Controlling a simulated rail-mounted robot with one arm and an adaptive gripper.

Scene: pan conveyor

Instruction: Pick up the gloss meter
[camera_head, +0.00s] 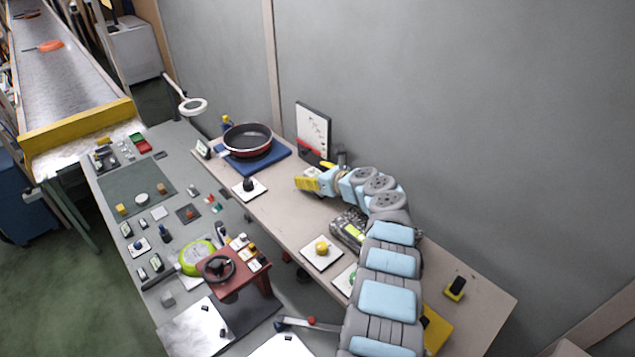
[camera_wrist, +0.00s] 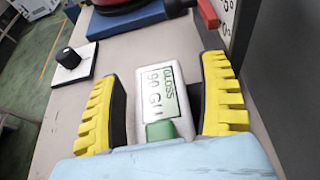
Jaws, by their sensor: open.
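The gloss meter (camera_wrist: 155,92) is a small white block with a green-tinted display reading "GLOSS 90 GU". In the wrist view it lies between the two yellow ribbed fingers of my gripper (camera_wrist: 162,85). In the head view my gripper (camera_head: 318,174) is low over the bench near the wall, and the meter is mostly hidden there.
A dark pan (camera_head: 248,138) sits on a blue mat (camera_head: 278,160) beyond my gripper. A white board (camera_head: 313,122) with a red strip stands close by at the wall. A black knob (camera_head: 249,184) on a white plate lies to the left. Bare bench separates them.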

